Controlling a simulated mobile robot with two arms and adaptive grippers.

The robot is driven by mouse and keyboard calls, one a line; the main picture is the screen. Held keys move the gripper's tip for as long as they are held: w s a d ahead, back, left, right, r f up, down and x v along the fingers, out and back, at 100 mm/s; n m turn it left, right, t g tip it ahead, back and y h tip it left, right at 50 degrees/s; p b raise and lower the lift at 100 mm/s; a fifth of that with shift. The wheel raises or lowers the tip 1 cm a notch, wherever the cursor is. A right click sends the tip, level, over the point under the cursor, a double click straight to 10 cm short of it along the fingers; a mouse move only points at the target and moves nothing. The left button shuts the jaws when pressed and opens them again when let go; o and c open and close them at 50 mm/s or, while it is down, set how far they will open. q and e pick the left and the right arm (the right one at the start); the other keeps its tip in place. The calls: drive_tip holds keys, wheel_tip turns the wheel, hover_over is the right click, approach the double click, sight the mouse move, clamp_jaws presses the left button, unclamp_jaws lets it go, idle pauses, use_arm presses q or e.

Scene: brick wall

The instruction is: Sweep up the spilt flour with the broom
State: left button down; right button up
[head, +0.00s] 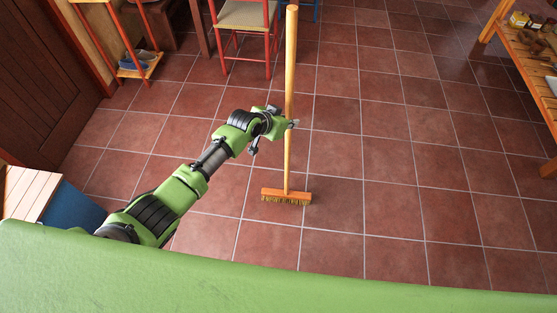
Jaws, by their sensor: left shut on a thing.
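The broom (287,160) stands nearly upright in front of me, with a long pale wooden handle. Its orange-brown head (286,195) with yellowish bristles is low down, at or close to the tiled floor; I cannot tell whether the bristles touch it. My left gripper (289,124) is shut on the handle, a little above the broom head in the picture. The jaws partly hide the handle there. My right gripper is not in view. I can make out no flour on the floor.
Red-brown floor tiles (400,200) lie clear to the right and ahead. A red chair (243,40) stands behind the broom. A small orange shelf (140,68) with shoes is at the upper left, a wooden bench (535,75) at the right. A slatted wooden box (30,192) is at the left.

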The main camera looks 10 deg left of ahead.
sight(290, 101)
use_arm(q)
wheel_tip(290, 101, up, 3)
drive_tip(key=p, duration=0.2)
drive_tip(key=shift+d+p, duration=0.1)
drive_tip(key=shift+p, duration=0.25)
wheel_tip(290, 101, up, 5)
drive_tip(key=p, duration=0.4)
drive_tip(key=shift+w+r+p, duration=0.1)
drive_tip(key=shift+r+p, duration=0.1)
drive_tip(key=shift+p, duration=0.15)
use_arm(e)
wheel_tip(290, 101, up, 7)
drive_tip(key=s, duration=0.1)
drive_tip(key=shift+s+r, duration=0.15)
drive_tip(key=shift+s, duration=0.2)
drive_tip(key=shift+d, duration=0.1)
use_arm(q)
drive_tip(key=shift+r, duration=0.1)
